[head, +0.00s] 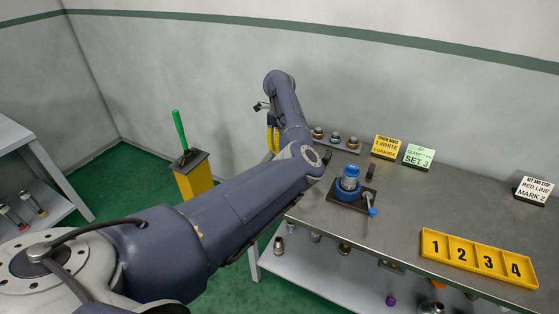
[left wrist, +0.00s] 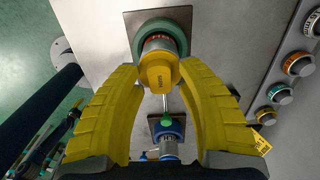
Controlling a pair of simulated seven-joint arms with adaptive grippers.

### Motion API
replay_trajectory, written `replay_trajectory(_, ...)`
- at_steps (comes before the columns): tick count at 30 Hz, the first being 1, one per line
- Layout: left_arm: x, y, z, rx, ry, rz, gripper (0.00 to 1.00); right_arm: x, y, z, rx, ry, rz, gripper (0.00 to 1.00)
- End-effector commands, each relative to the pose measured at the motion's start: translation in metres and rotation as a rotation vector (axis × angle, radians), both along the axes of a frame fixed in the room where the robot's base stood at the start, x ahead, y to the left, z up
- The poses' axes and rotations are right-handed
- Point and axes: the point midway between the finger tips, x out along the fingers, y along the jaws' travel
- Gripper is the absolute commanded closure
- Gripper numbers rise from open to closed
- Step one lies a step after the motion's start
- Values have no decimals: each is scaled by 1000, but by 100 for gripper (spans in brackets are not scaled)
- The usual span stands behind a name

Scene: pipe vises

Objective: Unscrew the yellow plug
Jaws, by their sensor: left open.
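In the left wrist view the yellow plug (left wrist: 157,73) caps a pale pipe held in a green round vise (left wrist: 161,33) on a dark plate. My left gripper (left wrist: 160,66) is open, its yellow fingers on either side of the plug; I cannot tell whether they touch it. In the head view my left gripper (head: 272,136) shows only partly behind my forearm, which hides the plug and green vise. A blue vise (head: 347,189) holding a pale pipe with a blue band stands on the table; it also shows in the wrist view (left wrist: 166,128). My right gripper is not in view.
A rail of capped fittings (head: 335,140) runs along the table's back. Signs (head: 386,147) stand near the wall. A yellow numbered tray (head: 478,257) lies at the right. A yellow stand (head: 193,181) with a green lever is left of the table. The middle tabletop is clear.

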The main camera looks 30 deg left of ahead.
Motion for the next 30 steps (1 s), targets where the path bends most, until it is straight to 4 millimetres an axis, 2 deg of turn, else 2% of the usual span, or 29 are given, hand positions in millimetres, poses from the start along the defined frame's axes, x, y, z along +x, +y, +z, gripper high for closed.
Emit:
replay_trajectory(2, 0, 0, 0, 0, 0, 0, 62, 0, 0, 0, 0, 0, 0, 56)
replay_trajectory(12, 0, 0, 0, 0, 0, 0, 100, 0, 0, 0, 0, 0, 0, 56)
replay_trajectory(20, 0, 0, 0, 0, 0, 66, 100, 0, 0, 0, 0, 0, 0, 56)
replay_trajectory(30, 0, 0, 1, 1, 0, 436, 100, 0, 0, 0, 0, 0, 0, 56)
